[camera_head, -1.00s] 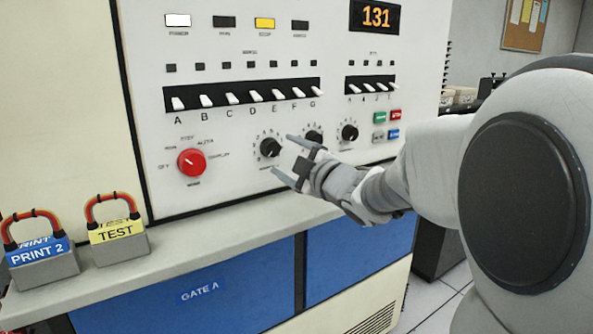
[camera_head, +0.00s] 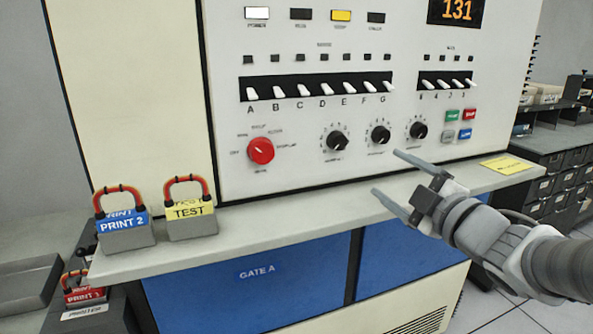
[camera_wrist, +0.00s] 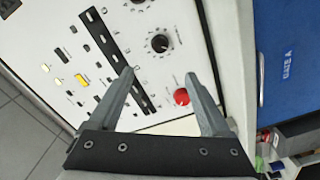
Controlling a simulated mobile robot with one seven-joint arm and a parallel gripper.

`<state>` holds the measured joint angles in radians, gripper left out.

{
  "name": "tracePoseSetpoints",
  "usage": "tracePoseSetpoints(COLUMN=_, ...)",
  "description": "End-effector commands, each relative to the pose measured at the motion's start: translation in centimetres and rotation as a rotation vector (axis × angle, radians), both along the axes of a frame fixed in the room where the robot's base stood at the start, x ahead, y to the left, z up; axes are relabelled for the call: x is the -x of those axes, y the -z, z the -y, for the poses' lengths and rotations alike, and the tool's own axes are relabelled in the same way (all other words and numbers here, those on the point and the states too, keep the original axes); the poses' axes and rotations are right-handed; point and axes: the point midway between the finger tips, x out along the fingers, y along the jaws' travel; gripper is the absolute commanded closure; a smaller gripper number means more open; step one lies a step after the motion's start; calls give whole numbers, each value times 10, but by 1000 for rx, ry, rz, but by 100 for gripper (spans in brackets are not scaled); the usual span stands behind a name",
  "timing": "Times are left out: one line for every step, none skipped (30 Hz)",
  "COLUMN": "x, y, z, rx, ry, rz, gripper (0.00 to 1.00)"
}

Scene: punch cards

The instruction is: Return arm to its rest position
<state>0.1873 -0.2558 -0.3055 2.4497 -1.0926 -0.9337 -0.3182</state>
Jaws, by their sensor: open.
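My gripper (camera_head: 388,174) is open and empty. In the head view it hangs in front of the panel's lower right, near the ledge, with its fingers pointing left. In the wrist view its two fingers (camera_wrist: 160,88) stand wide apart with only the control panel beyond them. My arm enters from the lower right of the head view. The white control panel (camera_head: 300,170) carries a red rotary knob (camera_head: 260,151), several black dials (camera_head: 380,136) and a row of white toggle switches. Its display (camera_head: 457,10) reads 131.
A ledge (camera_head: 300,225) runs below the panel. On its left stand a blue PRINT 2 block (camera_head: 124,226) and a yellow TEST block (camera_head: 190,210), both with red handles. A yellow card (camera_head: 506,165) lies at the right end. Drawer cabinets (camera_head: 565,160) stand at right.

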Motion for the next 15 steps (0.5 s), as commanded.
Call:
tracePoseSetpoints(x=0, y=0, z=0, rx=0, ry=1, rz=0, gripper=18)
tracePoseSetpoints(x=0, y=0, z=0, rx=-2, ry=4, rz=-2, gripper=18)
tracePoseSetpoints(x=-1, y=-1, z=1, rx=-5, ry=12, rz=-4, gripper=18)
tracePoseSetpoints(x=-1, y=-1, z=2, rx=-10, ry=24, rz=-9, gripper=18)
tracePoseSetpoints(x=-1, y=-1, z=4, rx=-16, ry=38, rz=-15, gripper=18)
tracePoseSetpoints(x=-2, y=-2, z=7, rx=-29, ry=66, rz=-28, gripper=18)
tracePoseSetpoints(x=-3, y=-2, z=9, rx=-40, ry=92, rz=-39, gripper=18)
tracePoseSetpoints(x=-3, y=-2, z=13, rx=-54, ry=121, rz=-52, gripper=18)
tracePoseSetpoints(x=-3, y=-1, z=18, rx=-80, ry=167, rz=-75, gripper=18)
tracePoseSetpoints(x=-2, y=-1, z=22, rx=-101, ry=203, rz=-96, gripper=18)
tracePoseSetpoints(x=-1, y=1, z=25, rx=-124, ry=239, rz=-118, gripper=18)
tracePoseSetpoints(x=2, y=3, z=30, rx=-159, ry=289, rz=-148, gripper=18)
tracePoseSetpoints(x=4, y=5, z=33, rx=-186, ry=323, rz=-172, gripper=18)
tracePoseSetpoints(x=7, y=8, z=35, rx=-212, ry=357, rz=-197, gripper=18)
tracePoseSetpoints(x=12, y=12, z=39, rx=-249, ry=402, rz=-234, gripper=18)
